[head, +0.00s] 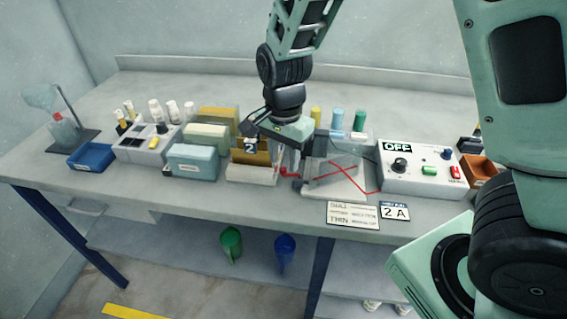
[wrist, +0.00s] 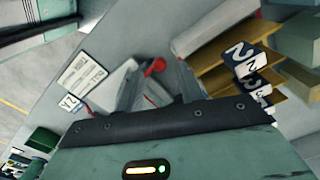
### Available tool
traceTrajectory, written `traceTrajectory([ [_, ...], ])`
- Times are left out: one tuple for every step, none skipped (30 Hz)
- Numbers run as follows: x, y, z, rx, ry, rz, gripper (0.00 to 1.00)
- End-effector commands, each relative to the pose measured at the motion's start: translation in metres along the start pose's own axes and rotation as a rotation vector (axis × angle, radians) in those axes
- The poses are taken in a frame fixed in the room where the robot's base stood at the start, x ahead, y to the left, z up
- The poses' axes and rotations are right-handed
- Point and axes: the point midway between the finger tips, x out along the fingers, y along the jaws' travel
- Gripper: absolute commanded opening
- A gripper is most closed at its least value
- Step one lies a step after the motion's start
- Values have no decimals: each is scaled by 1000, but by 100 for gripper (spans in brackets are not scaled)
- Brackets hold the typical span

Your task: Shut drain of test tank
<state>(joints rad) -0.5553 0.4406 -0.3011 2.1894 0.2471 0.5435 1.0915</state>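The test tank (head: 345,172) is a clear, pale box on a white base at the middle of the bench. Red wires cross in front of it. A small red part (head: 284,171), which may be the drain handle, sits at its left side; in the wrist view a round red knob (wrist: 154,67) shows beyond the fingertips. My gripper (head: 290,165) points down at the tank's left side, between it and the brass racks. In the wrist view its two grey fingers (wrist: 158,85) stand apart with the knob just beyond them. I see nothing held. Whether a finger touches the knob is unclear.
Brass plates marked 2 (head: 250,158) stand close left of my gripper. A power box marked OFF (head: 420,175) is right of the tank. Cards (head: 353,214) lie at the front edge. Colored cylinders (head: 337,119) stand behind. A blue tray (head: 91,156) is far left.

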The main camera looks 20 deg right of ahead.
Motion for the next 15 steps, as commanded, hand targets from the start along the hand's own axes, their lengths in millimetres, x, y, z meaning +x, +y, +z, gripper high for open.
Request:
traceTrajectory([
  [8, 0, 0, 0, 0, 2, 37],
  [11, 0, 0, 0, -1, 2, 37],
  [14, 0, 0, 0, -1, 2, 37],
  [16, 0, 0, 1, -1, 1, 37],
  [18, 0, 0, 1, -1, 0, 37],
  [20, 0, 0, 1, 0, 0, 37],
  [21, 0, 0, 1, 0, -1, 37],
  [21, 0, 0, 0, 0, -1, 37],
  [22, 0, 0, 0, 0, -1, 37],
  [22, 0, 0, 0, 0, -1, 37],
  [22, 0, 0, 0, 0, -1, 37],
  [22, 0, 0, 0, 0, -1, 37],
  [22, 0, 0, 0, 0, -1, 37],
  [22, 0, 0, -1, 0, -1, 37],
  [22, 0, 0, -1, 0, -1, 37],
])
